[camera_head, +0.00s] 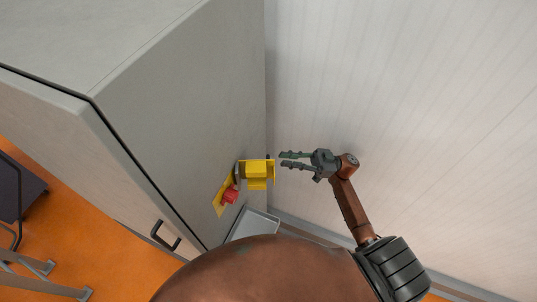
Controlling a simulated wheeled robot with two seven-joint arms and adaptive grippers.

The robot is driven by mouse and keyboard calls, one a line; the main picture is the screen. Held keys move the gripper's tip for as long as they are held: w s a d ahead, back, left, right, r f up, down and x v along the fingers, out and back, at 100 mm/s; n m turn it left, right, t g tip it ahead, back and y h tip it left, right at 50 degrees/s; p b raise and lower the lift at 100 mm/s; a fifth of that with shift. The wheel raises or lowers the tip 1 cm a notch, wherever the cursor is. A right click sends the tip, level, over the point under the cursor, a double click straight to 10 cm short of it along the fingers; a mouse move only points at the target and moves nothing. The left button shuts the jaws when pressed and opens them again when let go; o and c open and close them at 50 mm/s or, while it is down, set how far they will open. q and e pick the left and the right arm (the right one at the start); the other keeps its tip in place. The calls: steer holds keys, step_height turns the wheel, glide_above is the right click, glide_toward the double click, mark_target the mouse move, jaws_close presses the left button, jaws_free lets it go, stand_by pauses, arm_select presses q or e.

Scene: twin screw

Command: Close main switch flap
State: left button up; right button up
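The yellow main switch flap (257,174) stands out from the side of a grey cabinet. A red switch knob (231,195) sits on a yellow backing plate (219,205) just below and left of it. My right gripper (281,160) is to the right of the flap with its fingers pointing left at it. The two fingers are apart with nothing between them, and a small gap shows between the fingertips and the flap. My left gripper is not in view.
The grey cabinet (175,95) fills the left, with a dark handle (165,236) on its front. A pale wall (410,100) is behind and right of my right arm. A light grey box (254,223) is below the switch. The floor (122,262) is orange.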

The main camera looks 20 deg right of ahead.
mark_target(268, 160)
steer(key=shift+n+g, duration=0.5)
steer(key=shift+g, duration=0.1)
steer(key=p+x, duration=0.1)
steer(key=x, duration=0.1)
steer(key=p+x, duration=0.1)
steer(key=x, duration=0.2)
steer(key=s+r+p+x, duration=0.1)
steer(key=x, duration=0.2)
jaws_close()
